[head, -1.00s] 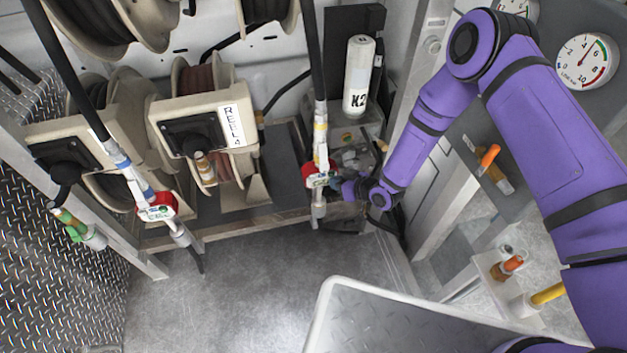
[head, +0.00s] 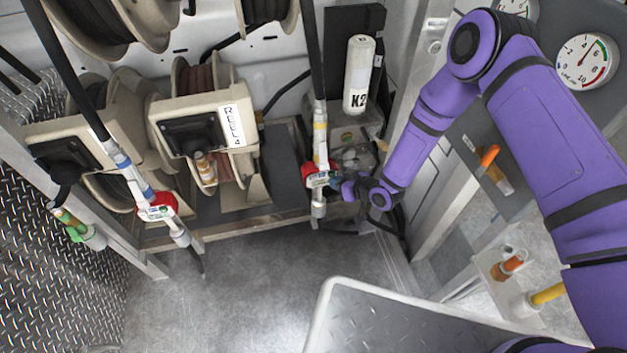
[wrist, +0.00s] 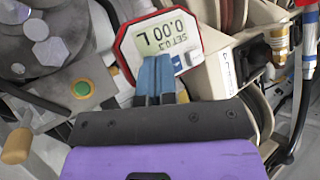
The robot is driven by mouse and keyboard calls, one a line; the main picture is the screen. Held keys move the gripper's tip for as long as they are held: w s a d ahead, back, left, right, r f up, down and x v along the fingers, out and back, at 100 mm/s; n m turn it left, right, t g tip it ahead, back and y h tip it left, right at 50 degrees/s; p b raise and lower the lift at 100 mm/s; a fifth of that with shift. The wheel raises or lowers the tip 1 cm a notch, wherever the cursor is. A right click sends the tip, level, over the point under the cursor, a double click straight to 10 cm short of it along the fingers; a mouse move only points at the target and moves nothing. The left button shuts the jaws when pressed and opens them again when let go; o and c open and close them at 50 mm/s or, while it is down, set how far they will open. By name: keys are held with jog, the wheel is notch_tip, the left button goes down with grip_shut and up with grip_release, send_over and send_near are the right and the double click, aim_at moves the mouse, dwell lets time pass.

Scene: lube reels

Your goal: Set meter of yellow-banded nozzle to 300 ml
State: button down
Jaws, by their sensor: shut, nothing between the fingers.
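The yellow-banded nozzle (head: 320,145) hangs upright at centre in the head view, with a red-framed meter (head: 317,176) low on it. In the wrist view the meter (wrist: 160,42) is close and upside down. Its display (wrist: 165,35) shows 0.00 L and a SET line that seems to read 0.3, though the last digit is hard to read. Light and dark buttons (wrist: 194,60) show beside the fingertips. My gripper (head: 345,187) is at the meter's right side in the head view. Its blue fingers (wrist: 155,66) are shut and empty, overlapping the button edge of the face; contact cannot be told.
Another nozzle with a blue band (head: 145,190) and red meter hangs at left. A green-banded nozzle (head: 78,228) is farther left. Reel 4 (head: 205,120) stands behind. A white K2 bottle (head: 358,75) stands behind right. The floor (head: 250,290) in front is clear.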

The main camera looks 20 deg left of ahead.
jog(key=shift+s+d, duration=0.5)
jog(key=shift+s, duration=0.35)
jog(key=s+d, duration=0.1)
jog(key=s, duration=0.2)
jog(key=s+d, duration=0.1)
jog(key=shift+s+d, duration=0.15)
jog(key=shift+d, duration=0.2)
dwell(0.4)
